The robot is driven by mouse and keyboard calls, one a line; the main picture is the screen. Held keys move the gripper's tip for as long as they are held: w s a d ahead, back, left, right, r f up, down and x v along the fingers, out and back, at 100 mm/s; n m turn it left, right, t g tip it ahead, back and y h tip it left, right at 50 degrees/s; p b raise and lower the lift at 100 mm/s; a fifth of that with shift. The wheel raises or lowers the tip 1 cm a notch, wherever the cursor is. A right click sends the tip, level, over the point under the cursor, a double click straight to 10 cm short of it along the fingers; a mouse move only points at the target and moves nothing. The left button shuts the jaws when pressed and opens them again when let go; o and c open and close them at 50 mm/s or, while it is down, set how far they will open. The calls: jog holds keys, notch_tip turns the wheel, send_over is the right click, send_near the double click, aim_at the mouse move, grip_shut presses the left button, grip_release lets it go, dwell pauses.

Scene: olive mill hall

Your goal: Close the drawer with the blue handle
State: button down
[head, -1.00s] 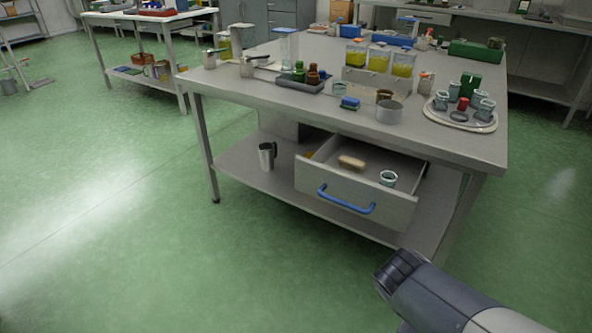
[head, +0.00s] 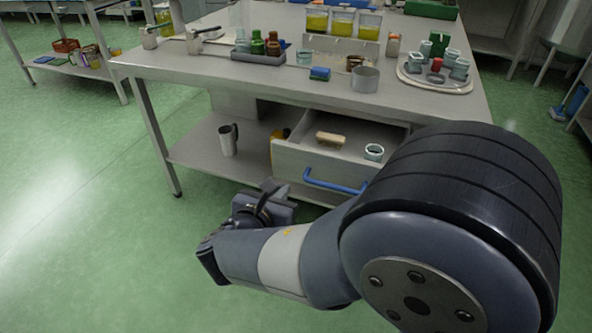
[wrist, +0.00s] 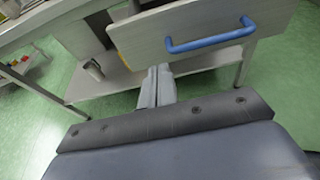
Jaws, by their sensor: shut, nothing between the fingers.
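The drawer (head: 287,160) under the steel table is pulled open, and its blue handle (head: 335,184) runs along its front. A brush-like block with a tan top (head: 330,139) and a small pale jar (head: 374,152) are inside it. In the wrist view the drawer front (wrist: 140,38) and the blue handle (wrist: 212,41) fill the upper part. My gripper (wrist: 157,80) is shut and empty, below and left of the handle and apart from it in that view. In the head view my arm hides the drawer's right end, and the fingertips are hard to make out.
The table top (head: 200,75) above holds jars, a dark tray (head: 258,60) and a round tray (head: 434,86) of cups. A metal jug (head: 228,139) stands on the lower shelf (head: 195,155) left of the drawer. The green floor (head: 90,230) at left is clear.

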jog(key=b, duration=0.3)
send_near(303, 163)
jog(key=x, duration=0.5)
jog(key=shift+f, duration=0.3)
jog(key=shift+w+d+r, duration=0.1)
jog(key=shift+w+d, duration=0.2)
jog(key=shift+w, duration=0.4)
